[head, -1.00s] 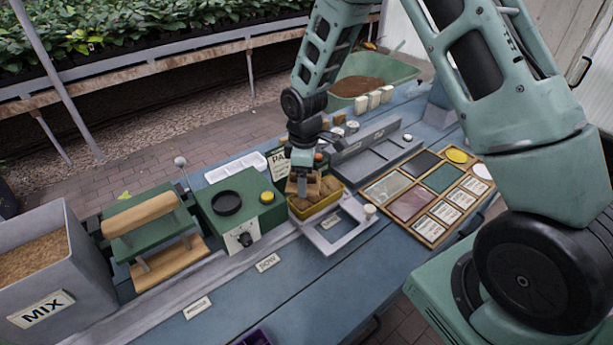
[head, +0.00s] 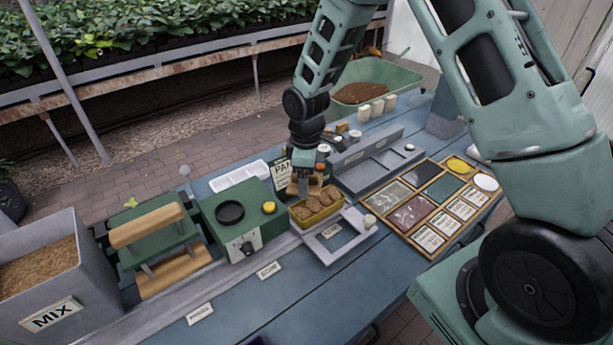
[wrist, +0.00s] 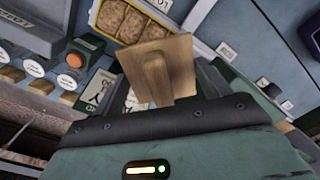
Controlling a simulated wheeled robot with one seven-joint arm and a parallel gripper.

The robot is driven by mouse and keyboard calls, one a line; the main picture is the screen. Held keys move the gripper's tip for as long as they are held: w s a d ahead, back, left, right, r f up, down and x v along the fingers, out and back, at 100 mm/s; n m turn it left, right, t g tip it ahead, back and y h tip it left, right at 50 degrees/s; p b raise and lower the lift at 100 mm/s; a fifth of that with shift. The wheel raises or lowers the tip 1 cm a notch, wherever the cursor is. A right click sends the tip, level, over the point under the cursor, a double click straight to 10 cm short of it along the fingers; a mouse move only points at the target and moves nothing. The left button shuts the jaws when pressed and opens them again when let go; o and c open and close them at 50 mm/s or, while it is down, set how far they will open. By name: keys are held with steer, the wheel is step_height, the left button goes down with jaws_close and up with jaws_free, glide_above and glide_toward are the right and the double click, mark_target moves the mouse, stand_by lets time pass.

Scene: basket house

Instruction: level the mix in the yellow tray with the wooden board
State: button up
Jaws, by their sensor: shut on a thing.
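The yellow tray (head: 327,217) stands on the bench, with brown mix (head: 316,203) lying as rounded mounds in its compartments. The tray (wrist: 148,8) also shows at the top of the wrist view, where several mix-filled cells are visible and part is cut off. My gripper (head: 305,172) is shut on the wooden board (wrist: 172,68), a pale flat piece with a raised grip. In the head view the board (head: 302,187) is at the tray's far-left edge, partly hidden by the gripper. I cannot tell whether it touches the tray.
A green machine (head: 237,215) with a black dial stands left of the tray, beside the wooden-handled press (head: 150,222) and the grey MIX bin (head: 52,262). A grey frame (head: 340,236) lies in front of the tray. A sectioned wooden panel (head: 425,205) is right. The blue front bench is mostly clear.

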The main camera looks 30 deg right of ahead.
steer(key=shift+r+p, duration=2)
steer(key=shift+r, duration=0.9)
steer(key=shift+f, duration=0.1)
